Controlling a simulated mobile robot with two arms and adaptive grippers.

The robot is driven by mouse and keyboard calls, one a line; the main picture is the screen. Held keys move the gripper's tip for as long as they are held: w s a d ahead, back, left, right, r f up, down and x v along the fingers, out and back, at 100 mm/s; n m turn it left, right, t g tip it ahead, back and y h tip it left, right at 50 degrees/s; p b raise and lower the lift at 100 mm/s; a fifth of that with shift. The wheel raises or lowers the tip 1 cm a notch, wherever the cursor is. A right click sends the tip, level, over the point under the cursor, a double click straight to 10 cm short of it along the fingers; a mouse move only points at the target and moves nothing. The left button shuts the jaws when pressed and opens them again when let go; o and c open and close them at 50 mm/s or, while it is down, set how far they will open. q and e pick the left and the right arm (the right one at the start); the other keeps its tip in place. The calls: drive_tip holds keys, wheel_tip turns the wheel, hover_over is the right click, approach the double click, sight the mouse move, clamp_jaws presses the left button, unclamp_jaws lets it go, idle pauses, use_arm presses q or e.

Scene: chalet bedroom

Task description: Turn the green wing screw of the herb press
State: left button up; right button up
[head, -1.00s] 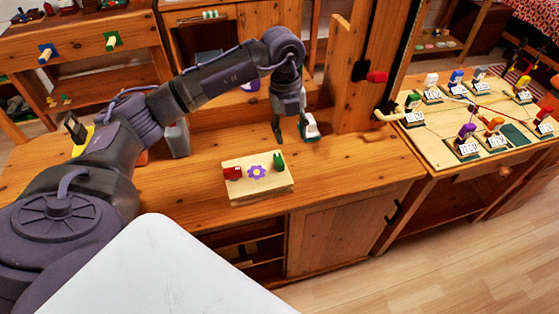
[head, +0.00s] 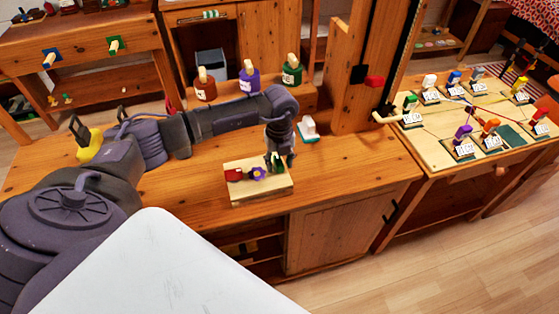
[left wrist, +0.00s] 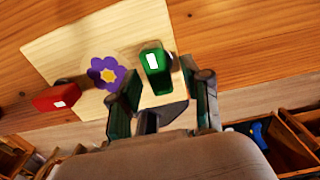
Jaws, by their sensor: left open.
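The herb press (head: 262,190) is a pale wooden block lying on the wooden bench. It carries a red wing screw (head: 233,174), a purple flower (head: 257,173) with a yellow centre, and the green wing screw (head: 269,161) at its right side. In the left wrist view the green wing screw (left wrist: 155,68) stands just beyond and between the open fingers of my left gripper (left wrist: 165,100). In the head view my left gripper (head: 277,163) is right at the green screw and partly hides it. I cannot tell whether the fingers touch it. My right gripper is not in view.
Red (head: 205,86), purple (head: 249,82) and green (head: 291,70) jars with wooden knobs stand behind on a raised shelf. A white-and-green object (head: 308,128) stands behind the press. A yellow object (head: 90,143) is at left. The bench right of the press is clear.

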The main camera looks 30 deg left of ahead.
use_arm(q)
drive_tip(key=shift+f, duration=0.25)
clamp_jaws()
